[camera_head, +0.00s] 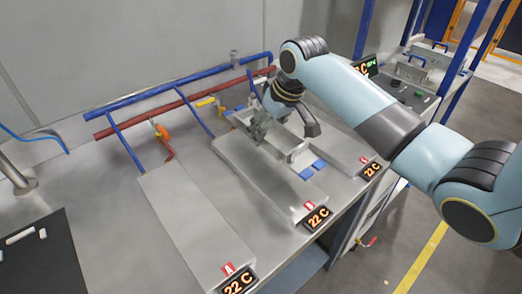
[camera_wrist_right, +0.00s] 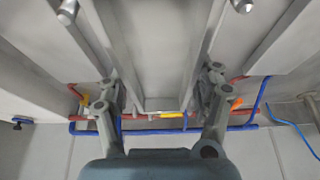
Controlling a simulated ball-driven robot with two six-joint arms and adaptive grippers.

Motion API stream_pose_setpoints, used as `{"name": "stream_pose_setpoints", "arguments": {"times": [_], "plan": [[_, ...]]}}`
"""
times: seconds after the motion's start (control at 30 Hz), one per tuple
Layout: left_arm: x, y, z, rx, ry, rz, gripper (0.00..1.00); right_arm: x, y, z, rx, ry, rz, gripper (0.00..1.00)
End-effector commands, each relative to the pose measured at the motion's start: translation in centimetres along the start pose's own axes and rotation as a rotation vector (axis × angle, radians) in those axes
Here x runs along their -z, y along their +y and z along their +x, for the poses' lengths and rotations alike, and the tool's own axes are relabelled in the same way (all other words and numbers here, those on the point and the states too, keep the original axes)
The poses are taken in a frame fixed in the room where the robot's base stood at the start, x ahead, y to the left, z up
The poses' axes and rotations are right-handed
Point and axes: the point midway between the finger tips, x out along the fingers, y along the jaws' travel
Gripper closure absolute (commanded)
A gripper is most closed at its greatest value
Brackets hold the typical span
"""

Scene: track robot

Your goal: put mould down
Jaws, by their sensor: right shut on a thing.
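My right gripper (camera_head: 285,128) reaches down over the middle and right plates at the back of the bench. It is shut on the mould (camera_head: 296,152), a grey metal piece with raised sides. In the right wrist view the mould (camera_wrist_right: 155,50) fills the space between the two fingers (camera_wrist_right: 160,92). The mould is low over the plates; I cannot tell if it touches them. The gripper and wrist hide part of it. My left gripper is in neither view.
The left plate (camera_head: 190,225) is bare; the middle plate (camera_head: 255,180) is bare at its front. Each plate has a "22 C" display (camera_head: 318,217). Blue pads (camera_head: 312,169) lie near the mould. Blue and red pipes (camera_head: 180,90) run behind. A dark mat (camera_head: 40,260) lies at left.

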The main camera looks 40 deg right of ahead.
Motion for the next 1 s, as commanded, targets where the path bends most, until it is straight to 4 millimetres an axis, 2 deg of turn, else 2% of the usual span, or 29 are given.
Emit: {"name": "stream_pose_setpoints", "arguments": {"times": [0.1,0.27,0.37,0.6,1.0], "plan": [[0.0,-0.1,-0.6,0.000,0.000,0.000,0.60,-0.8,-2.0,0.7,0.002,0.004,0.000,0.92],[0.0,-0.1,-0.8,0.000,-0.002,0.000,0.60,-1.5,-3.2,1.3,-0.001,0.005,-0.001,0.92],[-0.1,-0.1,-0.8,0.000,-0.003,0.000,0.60,-1.9,-3.3,1.9,-0.001,0.002,0.000,0.92],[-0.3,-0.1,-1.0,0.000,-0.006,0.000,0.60,-3.0,-3.2,4.8,-0.002,0.003,-0.001,0.92],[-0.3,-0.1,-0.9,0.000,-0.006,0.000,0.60,-3.2,-3.2,5.3,-0.002,0.004,-0.001,0.92]]}}
